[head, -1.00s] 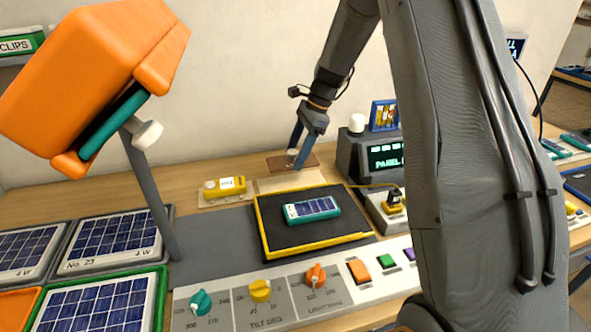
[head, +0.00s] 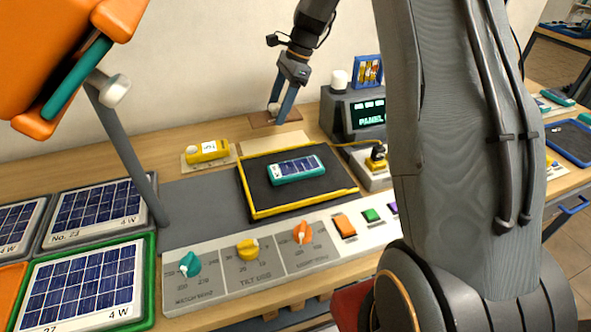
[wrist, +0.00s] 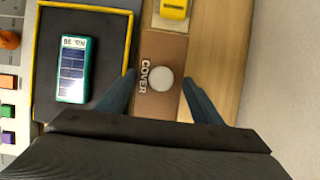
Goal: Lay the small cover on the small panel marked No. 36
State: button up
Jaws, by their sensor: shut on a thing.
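The small cover (head: 262,121) is a flat brown plate with a round white knob, at the back of the bench. In the wrist view, the cover (wrist: 150,112) shows the word COVER. My gripper (head: 280,108) is shut on the cover; in the wrist view its fingertips (wrist: 160,76) stand at either side of the plate, with the knob between them. The small panel (head: 296,168), teal-framed with blue cells, lies uncovered on the black tray. In the wrist view its upside-down marking on the panel (wrist: 72,70) appears to read No. 36.
The black tray has a raised yellow rim (head: 300,206). A yellow device (head: 208,152) stands left of the cover, and a monitor box (head: 345,118) right of it. A console with knobs (head: 247,250) runs along the front. An orange lamp-like head (head: 60,50) on a grey post overhangs the left.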

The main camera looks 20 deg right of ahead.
jog(key=shift+s+r, duration=0.1)
jog(key=s+r+b, duration=0.1)
jog(key=s+r, duration=0.2)
jog(key=s, duration=0.6)
jog(key=s+r, duration=0.3)
jog(key=s, duration=0.5)
jog(key=f, duration=0.5)
jog(key=shift+s+d+p, duration=0.1)
jog(key=shift+s+p, duration=0.2)
jog(key=shift+f+p, duration=0.35)
jog(key=shift+f, duration=2.1)
jog(key=shift+f, duration=0.1)
jog(key=o, duration=1.1)
